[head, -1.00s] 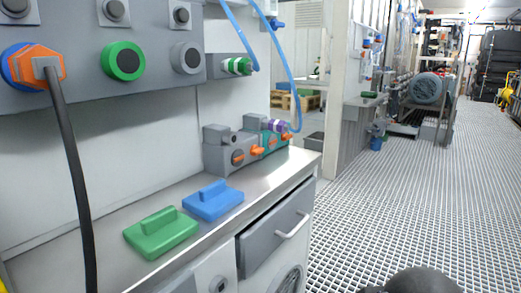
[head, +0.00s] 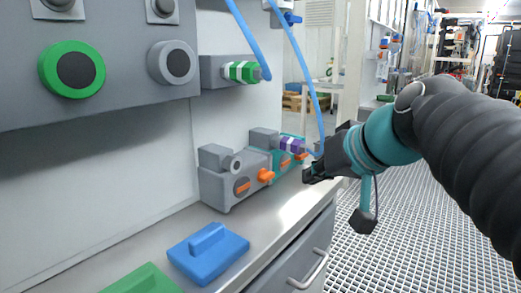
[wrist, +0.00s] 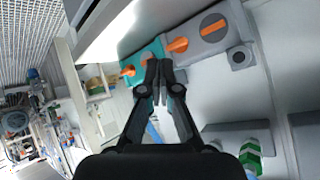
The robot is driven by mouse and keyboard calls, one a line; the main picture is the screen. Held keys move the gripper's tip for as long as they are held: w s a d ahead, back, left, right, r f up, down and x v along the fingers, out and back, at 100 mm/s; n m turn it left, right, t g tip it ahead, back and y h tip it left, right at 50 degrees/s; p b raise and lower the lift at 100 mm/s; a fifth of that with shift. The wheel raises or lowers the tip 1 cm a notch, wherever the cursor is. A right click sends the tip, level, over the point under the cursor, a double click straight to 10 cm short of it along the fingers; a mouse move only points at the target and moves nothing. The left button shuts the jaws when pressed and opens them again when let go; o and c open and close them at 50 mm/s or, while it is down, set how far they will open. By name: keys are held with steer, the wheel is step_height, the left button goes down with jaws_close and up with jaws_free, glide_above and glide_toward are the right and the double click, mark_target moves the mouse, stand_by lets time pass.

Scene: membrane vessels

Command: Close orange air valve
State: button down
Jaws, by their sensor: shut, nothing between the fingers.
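Two valve units stand on the counter against the wall. The nearer is a grey block (head: 222,185) with an orange knob (head: 266,176) and an orange-marked dial on its front. The farther is a teal block (head: 275,158) with orange parts (head: 286,163) and a purple-and-white fitting on top. My gripper (head: 308,177) is shut and empty, just right of the teal block. In the wrist view my shut fingertips (wrist: 158,66) overlap the teal block (wrist: 146,53), between its orange knob (wrist: 128,70) and the grey block's orange knob (wrist: 177,45). Contact cannot be told.
A blue handled block (head: 208,254) and a green one (head: 140,281) lie on the counter. A panel with a green-ringed button (head: 72,69) and a green-striped fitting (head: 243,71) are above. Blue hoses (head: 310,85) hang beside the units. Grated floor is open at right.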

steer(key=w+a+r+n+t+y, duration=0.1)
steer(key=w+r+n+y, duration=0.2)
steer(key=r, duration=1.1)
steer(key=w+a+r+n+t+y, duration=0.1)
steer(key=a+r+n+t+y, duration=0.3)
steer(key=r, duration=0.9)
steer(key=w+d+r+n+g+y, duration=0.15)
steer(key=r+y, duration=0.35)
steer(key=r, duration=0.9)
steer(key=w+a+p, duration=0.2)
steer(key=w+a, duration=0.2)
steer(key=a, duration=0.2)
steer(key=shift+w+a, duration=0.15)
steer(key=shift+w, duration=0.25)
steer(key=shift+s+r+n+p, duration=0.1)
steer(key=shift+r+n+p, duration=0.15)
steer(key=shift+r+p, duration=0.35)
steer(key=shift+s+a+b, duration=0.2)
steer(key=shift+b, duration=0.6)
steer(key=shift+s+a+b, duration=0.15)
steer(key=shift+s+b, duration=0.05)
steer(key=shift+b, duration=0.15)
